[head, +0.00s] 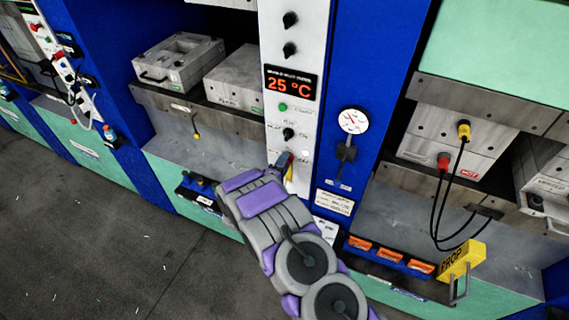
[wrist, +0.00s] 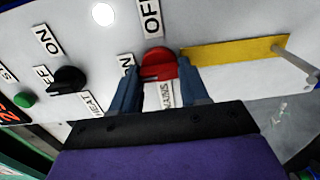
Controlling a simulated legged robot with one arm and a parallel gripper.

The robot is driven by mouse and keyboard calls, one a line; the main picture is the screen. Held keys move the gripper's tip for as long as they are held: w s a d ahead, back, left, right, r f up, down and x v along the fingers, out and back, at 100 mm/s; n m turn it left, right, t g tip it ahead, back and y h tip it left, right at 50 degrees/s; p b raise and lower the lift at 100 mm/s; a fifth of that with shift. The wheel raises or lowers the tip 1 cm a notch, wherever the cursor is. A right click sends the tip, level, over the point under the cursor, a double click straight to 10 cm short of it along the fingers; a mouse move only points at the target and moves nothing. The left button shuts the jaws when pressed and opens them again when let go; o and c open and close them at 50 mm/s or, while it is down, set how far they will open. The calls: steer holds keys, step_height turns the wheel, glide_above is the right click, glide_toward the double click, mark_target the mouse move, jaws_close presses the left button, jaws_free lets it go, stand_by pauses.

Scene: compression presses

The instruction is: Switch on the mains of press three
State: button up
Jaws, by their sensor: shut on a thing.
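The red mains knob (wrist: 158,64) is on the white control panel (wrist: 215,25). In the wrist view, an OFF label is above it, an ON label to its left and a MAINS label below. The two blue-grey fingers of my gripper (wrist: 163,79) are on either side of the knob, shut on it. Whether the knob points at ON or OFF is not clear. In the head view, my gripper (head: 285,164) reaches the lower part of the panel, and the arm and hand hide most of the knob.
A black heat knob (wrist: 69,79) and a green button (wrist: 25,99) sit left of the red knob. A white round lamp (wrist: 103,14) looks lit. A yellow strip (wrist: 230,50) lies right of the knob. The display (head: 291,84) reads 25 °C. A yellow PROP block (head: 461,259) stands right.

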steer(key=o, duration=0.6)
steer(key=shift+a, duration=0.15)
steer(key=o, duration=0.5)
steer(key=shift+w+a+f, duration=0.15)
steer(key=shift+a+f, duration=0.05)
steer(key=shift+a, duration=0.05)
steer(key=shift+c, duration=0.2)
steer(key=shift+r, duration=0.1)
steer(key=shift+d, duration=0.15)
steer(key=b+v, duration=0.3)
steer(key=v, duration=1.4)
steer(key=shift+s+a, duration=0.25)
